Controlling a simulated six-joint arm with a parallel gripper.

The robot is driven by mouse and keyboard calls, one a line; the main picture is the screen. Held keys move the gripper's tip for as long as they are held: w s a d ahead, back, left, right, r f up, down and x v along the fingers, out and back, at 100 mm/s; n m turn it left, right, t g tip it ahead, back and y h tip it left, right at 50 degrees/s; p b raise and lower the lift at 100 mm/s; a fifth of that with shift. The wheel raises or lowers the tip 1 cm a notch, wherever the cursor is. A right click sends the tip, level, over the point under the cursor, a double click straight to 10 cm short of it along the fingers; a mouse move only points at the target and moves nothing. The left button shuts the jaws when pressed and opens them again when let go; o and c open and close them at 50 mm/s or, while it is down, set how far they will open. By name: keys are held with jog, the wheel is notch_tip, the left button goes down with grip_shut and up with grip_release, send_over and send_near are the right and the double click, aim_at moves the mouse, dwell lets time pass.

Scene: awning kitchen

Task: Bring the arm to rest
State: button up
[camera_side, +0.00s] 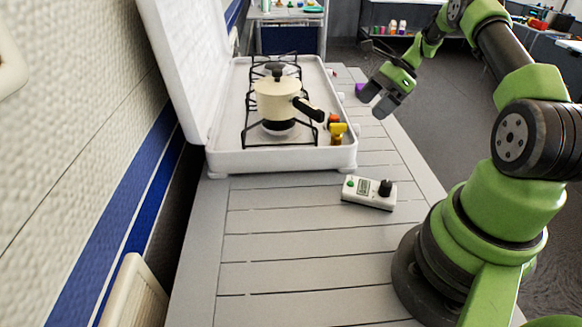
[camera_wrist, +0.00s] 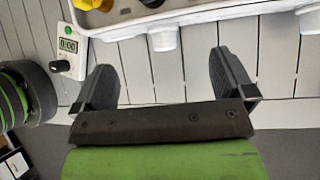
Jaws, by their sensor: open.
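My green arm rises from its base at the right of the side view. My gripper (camera_side: 378,98) hangs above the right edge of the slatted table, to the right of the stove and apart from it. In the wrist view my gripper (camera_wrist: 170,88) shows two dark fingers spread wide with only table slats between them. It is open and empty.
A white camp stove (camera_side: 230,160) with its lid raised stands on the table (camera_side: 290,250). A cream pot (camera_side: 277,100) with a black handle sits on its burner. A white timer (camera_side: 368,192) lies in front. The table's front is clear.

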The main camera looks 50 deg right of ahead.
jog(key=a+r+n+h, duration=0.3)
jog(key=a+r+n, duration=0.8)
jog(key=a+r, duration=0.7)
jog(key=s+a+r+n+t, duration=0.1)
jog(key=s+a+r+n, duration=0.1)
jog(key=s+a+n, duration=0.3)
jog(key=s+a+r+n+t+h, duration=0.1)
jog(key=s+a+r+n, duration=0.1)
jog(key=s+a+n, duration=0.4)
jog(key=s+n, duration=0.1)
jog(key=s, duration=0.3)
jog(key=shift+s+r+t, duration=0.15)
jog(key=shift+r+t, duration=0.05)
jog(key=shift+t, duration=0.2)
